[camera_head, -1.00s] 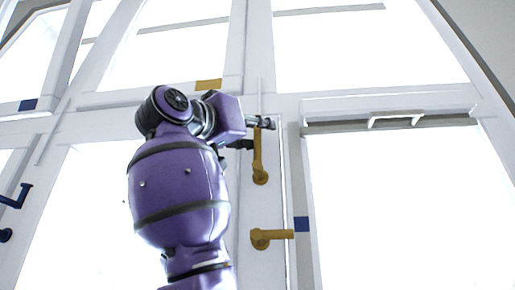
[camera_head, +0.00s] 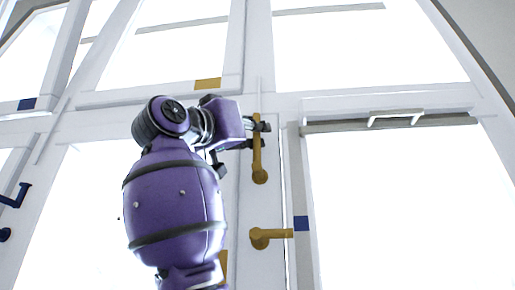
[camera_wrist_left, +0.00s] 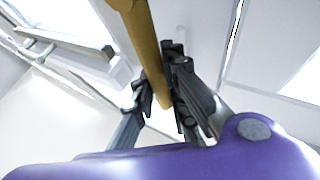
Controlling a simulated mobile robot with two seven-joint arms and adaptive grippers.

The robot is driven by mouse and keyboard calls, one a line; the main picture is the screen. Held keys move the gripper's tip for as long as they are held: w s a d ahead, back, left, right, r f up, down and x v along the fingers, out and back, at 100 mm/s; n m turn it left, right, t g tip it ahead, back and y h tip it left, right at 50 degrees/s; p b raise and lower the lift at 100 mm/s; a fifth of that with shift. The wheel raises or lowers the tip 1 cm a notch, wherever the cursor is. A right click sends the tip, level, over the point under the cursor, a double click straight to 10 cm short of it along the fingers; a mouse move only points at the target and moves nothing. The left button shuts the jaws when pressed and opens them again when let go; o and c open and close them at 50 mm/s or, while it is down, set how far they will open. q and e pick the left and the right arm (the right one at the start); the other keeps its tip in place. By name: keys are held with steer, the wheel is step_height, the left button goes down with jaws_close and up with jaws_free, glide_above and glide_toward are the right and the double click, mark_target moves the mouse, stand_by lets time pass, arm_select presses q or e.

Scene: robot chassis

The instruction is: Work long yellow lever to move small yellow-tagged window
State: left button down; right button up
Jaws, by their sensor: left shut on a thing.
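The long yellow lever (camera_head: 259,155) stands upright on the white frame, its round base at the lower end. It also shows in the left wrist view (camera_wrist_left: 145,42), running down between the dark fingers. My left gripper (camera_head: 262,134) comes in from the left and is shut on the lever's upper part. The fingers show on both sides of it in the left wrist view (camera_wrist_left: 160,92). A yellow tag (camera_head: 208,84) marks the lower frame of the upper window (camera_head: 180,50). My right gripper is in neither view.
A shorter yellow handle (camera_head: 271,237) points right below the long lever, close to a blue tag (camera_head: 301,223). Blue handles (camera_head: 15,197) sit at the far left. A white pull handle (camera_head: 396,118) is on the right window's top frame.

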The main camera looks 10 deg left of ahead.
arm_select(q)
steer(key=s+f+m+h, duration=0.1)
steer(key=m+h, duration=0.1)
steer(key=s+f+m+h, duration=0.1)
steer(key=m+h, duration=0.1)
steer(key=f+m+h, duration=0.2)
steer(key=shift+s+f+m+b, duration=0.1)
steer(key=shift+s+m+b, duration=0.25)
steer(key=shift+s+m, duration=0.05)
steer(key=shift+s+f+m+g+h, duration=0.15)
steer(key=shift+s+m+g+h, duration=0.05)
steer(key=shift+m+g+h, duration=0.4)
steer(key=shift+s+f+m+g+h, duration=0.15)
steer(key=shift+m+g+h, duration=0.2)
steer(key=shift+h, duration=0.35)
steer(key=c, duration=1.7)
jaws_free()
steer(key=shift+s+r, duration=0.1)
steer(key=shift+s, duration=0.05)
steer(key=shift+c, duration=0.2)
glide_toward(255, 138)
steer(key=shift+s+a+f, duration=0.2)
steer(key=shift+s+f, duration=0.65)
steer(key=shift+s, duration=0.1)
steer(key=shift+s+a+f, duration=0.2)
steer(key=shift+s+f, duration=0.6)
steer(key=shift+s, duration=0.15)
